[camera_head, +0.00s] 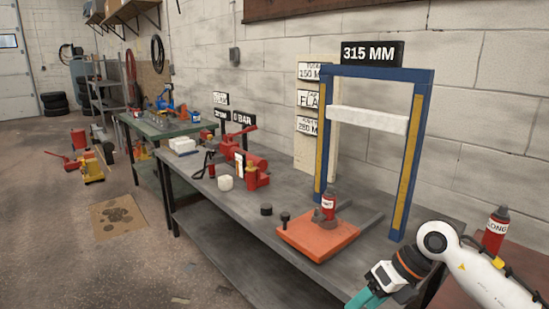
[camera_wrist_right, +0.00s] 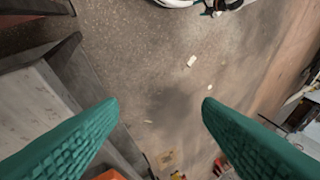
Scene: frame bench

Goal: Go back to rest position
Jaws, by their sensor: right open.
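My right arm comes in at the lower right of the head view, and its gripper (camera_head: 368,299) with teal fingers hangs at the front edge of the bench, partly cut off by the picture's bottom. In the right wrist view my right gripper (camera_wrist_right: 160,104) has its two teal fingers wide apart with nothing between them. Below them is the concrete floor (camera_wrist_right: 165,70), with the bench edge at the left. My left gripper is in neither view.
On the grey bench (camera_head: 225,209), a blue frame (camera_head: 416,130) holds a white bar (camera_head: 366,119). An orange plate (camera_head: 317,240) carries a small red jack (camera_head: 328,202). A red jack marked LONG (camera_head: 494,232) stands beyond my right arm. The floor at left is mostly open.

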